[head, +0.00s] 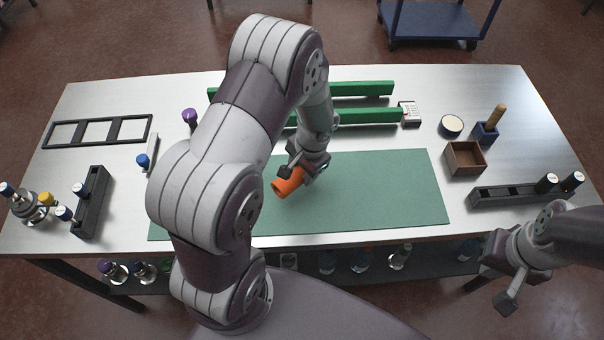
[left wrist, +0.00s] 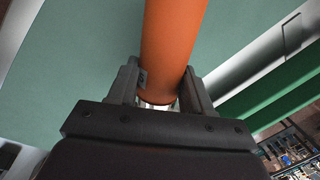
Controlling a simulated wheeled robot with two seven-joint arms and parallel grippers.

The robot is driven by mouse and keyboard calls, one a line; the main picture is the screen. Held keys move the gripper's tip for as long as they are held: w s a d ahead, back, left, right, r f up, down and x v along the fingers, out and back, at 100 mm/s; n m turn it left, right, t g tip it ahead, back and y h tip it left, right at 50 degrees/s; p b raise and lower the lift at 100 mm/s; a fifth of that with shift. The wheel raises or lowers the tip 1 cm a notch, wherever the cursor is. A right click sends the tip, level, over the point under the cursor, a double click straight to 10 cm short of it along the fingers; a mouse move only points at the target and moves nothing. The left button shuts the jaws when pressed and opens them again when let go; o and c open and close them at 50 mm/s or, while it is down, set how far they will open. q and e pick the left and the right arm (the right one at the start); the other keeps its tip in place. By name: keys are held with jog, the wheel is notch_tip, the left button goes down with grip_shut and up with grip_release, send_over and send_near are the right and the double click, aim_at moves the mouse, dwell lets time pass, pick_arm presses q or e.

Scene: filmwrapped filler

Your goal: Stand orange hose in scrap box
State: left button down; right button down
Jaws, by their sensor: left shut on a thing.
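The orange hose (head: 287,184) is a short tube held tilted over the green mat in the head view. My left gripper (head: 304,172) is shut on it. In the left wrist view the orange hose (left wrist: 172,45) sits between the two fingers of the left gripper (left wrist: 165,90) and runs up out of the picture. A small brown open box (head: 465,159), apparently the scrap box, stands right of the mat and looks empty. The hose is well to its left. My right gripper (head: 497,272) is open and empty in front of the table's right front edge.
The green mat (head: 390,190) is mostly bare. Behind it lie green rails (head: 365,116) with a white block (head: 410,113). Near the box stand a round tin (head: 451,126), a blue holder with a brown stick (head: 486,132) and a black rack (head: 515,194). More racks and bottles stand at left.

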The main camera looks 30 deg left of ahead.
aim_at(303, 178)
pick_arm(q)
jog(key=f, duration=0.3)
jog(key=shift+d, duration=0.25)
jog(key=shift+f, duration=0.15)
jog(key=shift+a, duration=0.2)
jog(key=shift+f, duration=0.15)
jog(key=shift+c, duration=2.4)
grip_release()
jog(key=shift+d, duration=0.1)
